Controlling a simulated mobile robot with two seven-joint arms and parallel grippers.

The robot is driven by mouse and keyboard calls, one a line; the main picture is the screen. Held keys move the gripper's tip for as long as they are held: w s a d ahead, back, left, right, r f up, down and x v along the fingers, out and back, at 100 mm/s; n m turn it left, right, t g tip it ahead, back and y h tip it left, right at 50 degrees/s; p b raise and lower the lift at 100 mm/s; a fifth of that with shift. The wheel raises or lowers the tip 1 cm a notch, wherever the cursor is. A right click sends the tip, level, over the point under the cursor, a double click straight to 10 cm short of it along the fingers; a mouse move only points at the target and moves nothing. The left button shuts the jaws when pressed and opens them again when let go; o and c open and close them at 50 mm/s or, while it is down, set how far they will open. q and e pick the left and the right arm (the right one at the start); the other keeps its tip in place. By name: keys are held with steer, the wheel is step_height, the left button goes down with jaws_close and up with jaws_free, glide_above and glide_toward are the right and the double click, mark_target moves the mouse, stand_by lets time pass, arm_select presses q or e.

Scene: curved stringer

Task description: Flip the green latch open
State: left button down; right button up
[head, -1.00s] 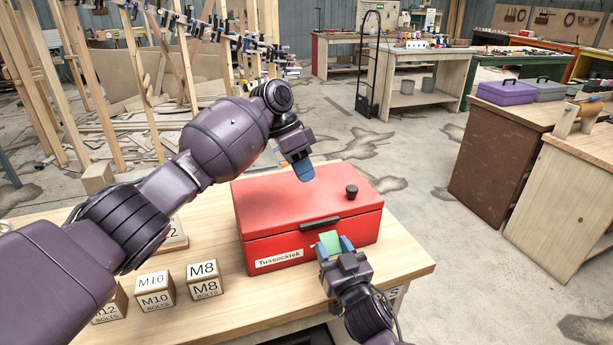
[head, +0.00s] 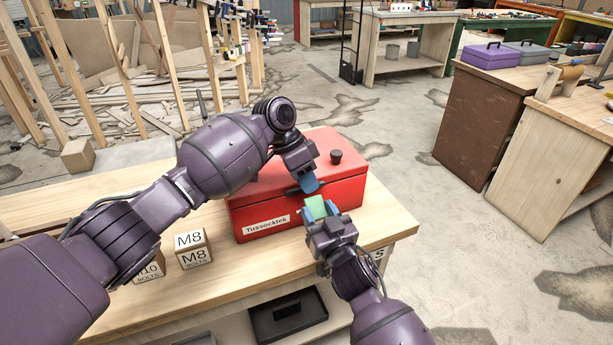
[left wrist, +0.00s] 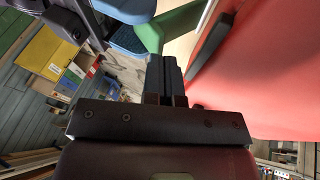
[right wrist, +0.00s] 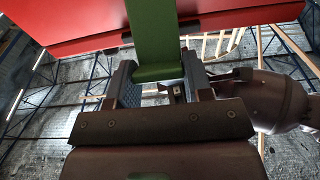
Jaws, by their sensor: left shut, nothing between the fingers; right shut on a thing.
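The red box (head: 352,195), labelled Tussocktek, sits on the wooden bench with its lid down. The green latch (head: 316,208) is at its front and also shows in the left wrist view (left wrist: 150,35) and the right wrist view (right wrist: 155,40). My right gripper (head: 319,213) is shut on the latch, one blue finger on each side. My left gripper (head: 311,186) is shut and empty, fingertips down at the box's front beside the latch. The dark front handle (head: 291,191) is partly hidden by it; in the left wrist view the handle (left wrist: 208,52) lies just beside the fingers.
A black knob (head: 336,157) stands on the lid. Wooden bolt blocks (head: 193,248) stand on the bench left of the box, partly behind my left arm. A black tray (head: 285,315) lies on the lower shelf. The bench front right of the blocks is clear.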

steer(key=shift+f, duration=0.45)
arm_select(q)
steer(key=shift+s+d+f+t, duration=0.2)
steer(key=shift+s+f+t, duration=0.1)
steer(key=shift+s+f, duration=0.25)
steer(key=shift+s+r, duration=0.1)
arm_select(e)
steer(key=o, duration=1)
arm_select(q)
steer(key=shift+w+a, duration=0.1)
steer(key=shift+w, duration=0.1)
arm_select(e)
steer(key=shift+o, duration=1.3)
steer(key=shift+w+a, duration=0.1)
steer(key=shift+w, duration=0.05)
steer(key=shift+r, duration=0.25)
